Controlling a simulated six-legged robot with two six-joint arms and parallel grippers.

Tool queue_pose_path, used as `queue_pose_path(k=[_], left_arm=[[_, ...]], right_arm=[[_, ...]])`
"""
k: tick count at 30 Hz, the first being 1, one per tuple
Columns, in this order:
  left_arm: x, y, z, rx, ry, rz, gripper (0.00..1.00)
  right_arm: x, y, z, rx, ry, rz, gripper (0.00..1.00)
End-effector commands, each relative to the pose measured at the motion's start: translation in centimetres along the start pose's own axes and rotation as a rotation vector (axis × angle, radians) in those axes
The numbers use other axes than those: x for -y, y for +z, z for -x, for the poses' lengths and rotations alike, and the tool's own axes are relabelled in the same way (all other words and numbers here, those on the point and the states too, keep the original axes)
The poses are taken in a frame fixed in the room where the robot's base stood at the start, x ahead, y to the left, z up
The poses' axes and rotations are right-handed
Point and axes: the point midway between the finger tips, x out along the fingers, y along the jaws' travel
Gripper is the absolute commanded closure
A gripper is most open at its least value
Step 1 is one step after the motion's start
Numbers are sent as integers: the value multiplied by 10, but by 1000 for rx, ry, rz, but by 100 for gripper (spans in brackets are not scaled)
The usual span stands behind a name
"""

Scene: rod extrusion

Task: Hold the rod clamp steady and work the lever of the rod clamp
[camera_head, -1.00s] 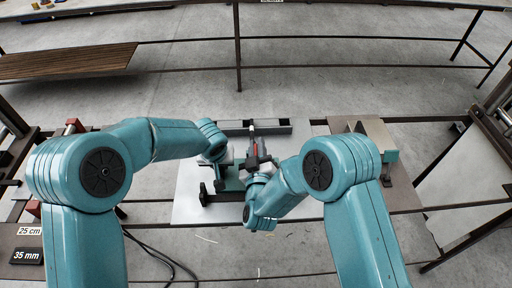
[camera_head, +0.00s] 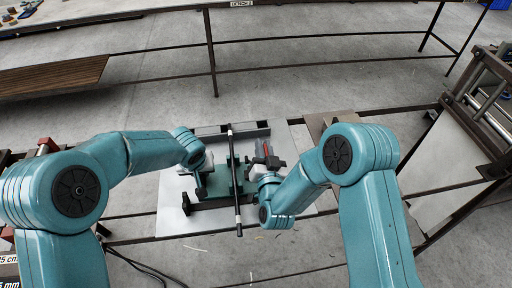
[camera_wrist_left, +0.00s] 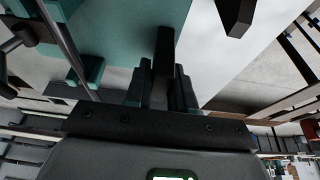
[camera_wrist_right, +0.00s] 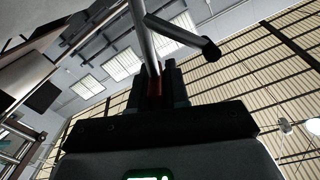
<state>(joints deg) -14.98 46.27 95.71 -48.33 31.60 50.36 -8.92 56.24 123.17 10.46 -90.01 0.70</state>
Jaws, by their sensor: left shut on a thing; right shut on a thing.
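The teal rod clamp (camera_head: 222,188) stands on a pale plate (camera_head: 175,212). A long thin rod (camera_head: 236,180) with dark ends lies across it. My left gripper (camera_head: 204,174) is shut on a part at the clamp's left side, mostly hidden by the wrist; the left wrist view shows its fingers (camera_wrist_left: 163,75) closed beside teal parts. My right gripper (camera_head: 267,158) is shut on the red-gripped lever (camera_head: 266,149), right of the rod. The right wrist view shows red between the fingers (camera_wrist_right: 158,88) and a metal bar rising from there.
A grey rail (camera_head: 218,138) lies along the plate's far side. A dark metal frame (camera_head: 487,95) stands at the right. Thin bars run across the foreground and background. Open concrete floor (camera_head: 300,60) shows beyond the bench.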

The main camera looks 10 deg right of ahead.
Motion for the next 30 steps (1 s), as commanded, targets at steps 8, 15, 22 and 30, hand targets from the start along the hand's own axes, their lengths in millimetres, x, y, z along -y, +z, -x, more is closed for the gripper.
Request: queue_pose_path(k=[8,15,22,30], left_arm=[[0,0,0,1,-1,1,100],[1,0,0,1,-1,1,100],[1,0,0,1,-2,1,100],[1,0,0,1,-2,1,100]], right_arm=[[-13,1,0,0,4,-43,100],[-17,2,0,2,4,-40,100],[-18,3,0,3,6,-38,100],[-19,3,0,3,7,-38,64]])
